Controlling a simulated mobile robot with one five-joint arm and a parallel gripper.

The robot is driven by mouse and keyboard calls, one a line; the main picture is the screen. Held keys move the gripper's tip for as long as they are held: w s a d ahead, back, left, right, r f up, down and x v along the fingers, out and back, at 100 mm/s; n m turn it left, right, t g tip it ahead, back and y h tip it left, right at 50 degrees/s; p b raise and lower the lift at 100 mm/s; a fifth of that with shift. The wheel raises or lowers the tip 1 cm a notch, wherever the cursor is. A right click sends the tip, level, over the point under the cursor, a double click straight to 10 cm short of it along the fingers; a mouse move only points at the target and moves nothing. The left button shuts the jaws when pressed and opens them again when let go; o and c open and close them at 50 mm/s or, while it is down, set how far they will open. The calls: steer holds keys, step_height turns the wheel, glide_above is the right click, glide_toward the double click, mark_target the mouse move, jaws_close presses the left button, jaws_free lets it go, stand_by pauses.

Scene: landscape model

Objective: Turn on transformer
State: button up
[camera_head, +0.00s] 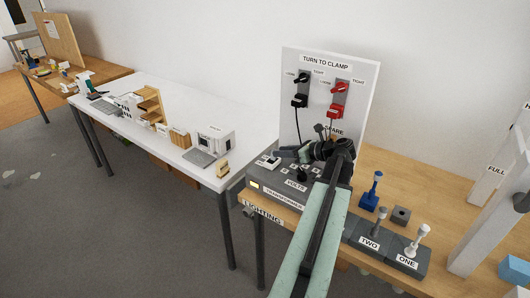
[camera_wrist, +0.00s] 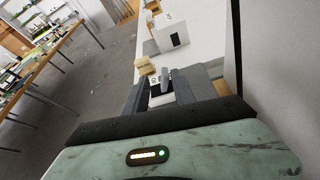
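The transformer (camera_head: 285,198) is a dark grey box with "TRANSFORMER" and "VOLTS" labels, at the left end of the wooden table in the head view. A small yellow patch (camera_head: 255,185) shows on its front left. A pale switch-like part (camera_head: 268,162) sits on its top left. My gripper (camera_head: 300,153) is above the box's back part, and my arm hides much of its right side. In the wrist view my gripper (camera_wrist: 162,88) shows two grey fingers apart, with a small grey and pale part seen between them. I cannot tell whether they touch it.
An upright white panel (camera_head: 355,62) with black and red clamp knobs stands behind the transformer. To the right are a blue lever (camera_head: 370,192) and two grey levers marked TWO and ONE (camera_head: 408,254). A white table (camera_head: 165,95) with small model buildings stands left.

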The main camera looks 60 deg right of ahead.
steer(key=b+x, duration=0.2)
steer(key=x, duration=0.5)
steer(key=shift+w+a, duration=0.1)
steer(key=shift+a, duration=0.1)
